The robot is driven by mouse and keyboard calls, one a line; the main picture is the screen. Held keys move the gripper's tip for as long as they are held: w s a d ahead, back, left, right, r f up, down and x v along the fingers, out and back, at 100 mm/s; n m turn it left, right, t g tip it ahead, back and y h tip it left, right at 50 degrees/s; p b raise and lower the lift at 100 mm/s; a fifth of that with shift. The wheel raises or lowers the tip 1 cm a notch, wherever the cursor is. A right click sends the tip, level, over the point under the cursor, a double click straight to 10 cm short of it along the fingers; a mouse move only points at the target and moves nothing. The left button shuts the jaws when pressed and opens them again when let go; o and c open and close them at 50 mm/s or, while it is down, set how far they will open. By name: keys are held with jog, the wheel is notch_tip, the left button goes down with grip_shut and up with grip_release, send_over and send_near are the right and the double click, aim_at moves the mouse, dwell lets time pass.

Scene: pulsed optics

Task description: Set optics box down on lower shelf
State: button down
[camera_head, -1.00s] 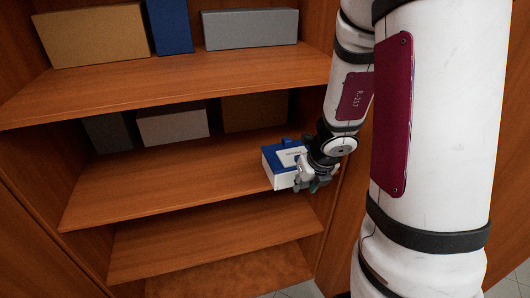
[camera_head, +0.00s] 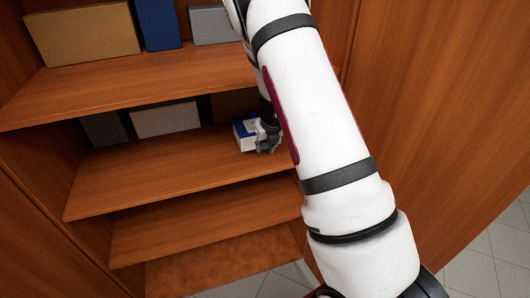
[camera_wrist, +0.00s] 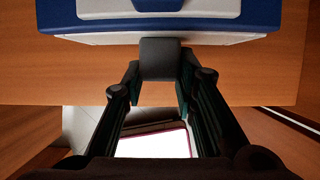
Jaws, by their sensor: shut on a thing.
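The optics box (camera_head: 241,134), blue and white, is in the shelf bay below the upper board, over the right part of the shelf board (camera_head: 165,178). My gripper (camera_head: 267,146) is shut on its near side; my arm partly hides this in the head view. In the wrist view the box (camera_wrist: 62,14) fills the top of the picture, with the dark fingers (camera_wrist: 160,62) at its near edge. The wood shelf (camera_wrist: 65,86) shows beneath it. I cannot tell whether the box touches the board.
Behind on the same shelf stand a white box (camera_head: 166,120), a grey box (camera_head: 103,129) and a brown box (camera_head: 228,104). The upper shelf (camera_head: 120,88) is close overhead and holds several boxes. The shelf's left and front parts are clear. A side panel (camera_head: 430,120) is at right.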

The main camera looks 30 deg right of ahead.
jog(key=shift+w+f, duration=0.2)
jog(key=shift+w, duration=0.1)
jog(key=shift+f+p, duration=0.45)
jog(key=shift+f, duration=1.1)
jog(key=shift+f, duration=0.1)
jog(key=c, duration=1.3)
grip_release()
jog(key=v, duration=1.2)
